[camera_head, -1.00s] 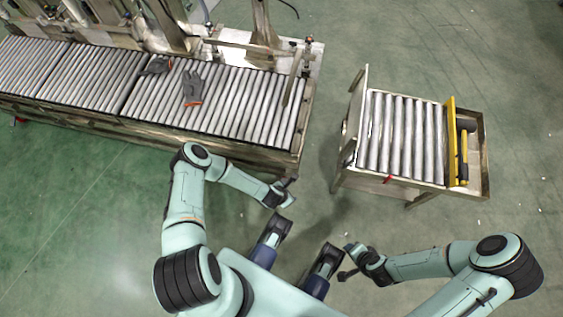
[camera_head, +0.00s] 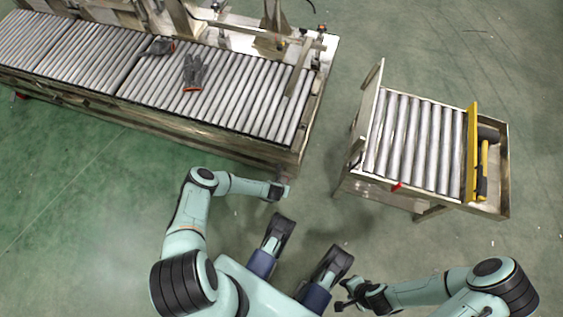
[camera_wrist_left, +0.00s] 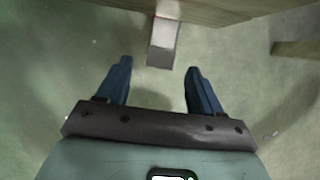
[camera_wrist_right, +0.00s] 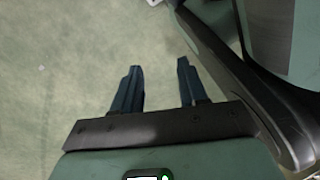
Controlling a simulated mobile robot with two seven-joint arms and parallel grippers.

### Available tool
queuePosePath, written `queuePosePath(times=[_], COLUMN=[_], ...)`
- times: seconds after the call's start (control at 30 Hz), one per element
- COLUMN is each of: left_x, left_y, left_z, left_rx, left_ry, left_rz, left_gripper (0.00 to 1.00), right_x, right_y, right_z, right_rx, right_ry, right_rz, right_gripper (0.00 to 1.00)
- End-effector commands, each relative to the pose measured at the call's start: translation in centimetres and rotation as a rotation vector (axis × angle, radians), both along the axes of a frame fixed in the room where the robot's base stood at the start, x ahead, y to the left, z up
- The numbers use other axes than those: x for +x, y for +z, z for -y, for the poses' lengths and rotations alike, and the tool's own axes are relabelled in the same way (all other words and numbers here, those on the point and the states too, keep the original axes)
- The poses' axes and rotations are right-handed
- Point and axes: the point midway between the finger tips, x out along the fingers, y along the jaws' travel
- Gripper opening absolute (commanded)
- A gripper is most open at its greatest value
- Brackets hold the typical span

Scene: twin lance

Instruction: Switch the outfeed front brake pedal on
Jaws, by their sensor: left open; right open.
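A flat grey metal pedal (camera_wrist_left: 163,44) juts out from under the conveyor's edge in the left wrist view. My left gripper (camera_wrist_left: 157,72) is open and empty, its two dark blue fingers to either side of the pedal's line, with the pedal's free end just ahead of the gap. I cannot tell contact or the pedal's on/off state. In the head view my left gripper (camera_head: 286,191) is at the front right corner of the roller conveyor (camera_head: 230,95). My right gripper (camera_head: 346,296) is open and empty over bare floor; it also shows in the right wrist view (camera_wrist_right: 157,68).
A roller cart (camera_head: 415,140) with a yellow plate (camera_head: 472,150) and a red part (camera_head: 397,187) stands to the right, with a floor gap before the conveyor. Grey gloves (camera_head: 193,72) lie on the conveyor rollers. Open green floor (camera_head: 90,190) lies at left.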

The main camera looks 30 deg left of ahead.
Motion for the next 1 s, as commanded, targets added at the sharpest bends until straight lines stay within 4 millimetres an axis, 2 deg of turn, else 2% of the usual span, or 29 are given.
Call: queuePosePath(times=[0.1, 0.23, 0.57, 0.6, 0.67, 0.7, 0.77, 1.0], left_x=[0.6, 0.9, 1.0, 1.0, 1.0, 1.0, 1.0, 0.9], left_y=[-1.5, -2.3, -2.5, -2.5, -2.5, -2.5, -2.5, -2.6], left_z=[-0.1, -0.2, -0.2, -0.2, -0.2, -0.2, -0.2, -0.2], left_rx=[0.0, -0.001, -0.001, -0.001, -0.001, -0.001, -0.001, 0.001], left_ry=[0.0, -0.001, -0.001, -0.001, -0.001, -0.001, -0.001, -0.002], left_rz=[-0.001, 0.0, 0.0, 0.0, 0.0, 0.0, 0.0, 0.01], left_gripper=[0.66, 0.66, 0.66, 0.59, 0.4, 0.27, 0.1, 0.1], right_x=[-1.6, -2.6, -3.0, -3.0, -3.0, -3.0, -3.0, -2.8], right_y=[-1.0, -1.3, -1.3, -1.3, -1.3, -1.3, -1.3, -1.3], right_z=[0.2, 0.3, 0.3, 0.3, 0.3, 0.3, 0.3, 0.3], right_rx=[0.003, 0.006, 0.007, 0.007, 0.006, 0.006, 0.006, 0.006], right_ry=[-0.006, -0.008, -0.01, -0.01, -0.009, -0.009, -0.009, -0.009], right_rz=[-0.053, -0.085, -0.099, -0.099, -0.098, -0.098, -0.098, -0.093], right_gripper=[0.43, 0.43, 0.43, 0.43, 0.43, 0.43, 0.43, 0.43])
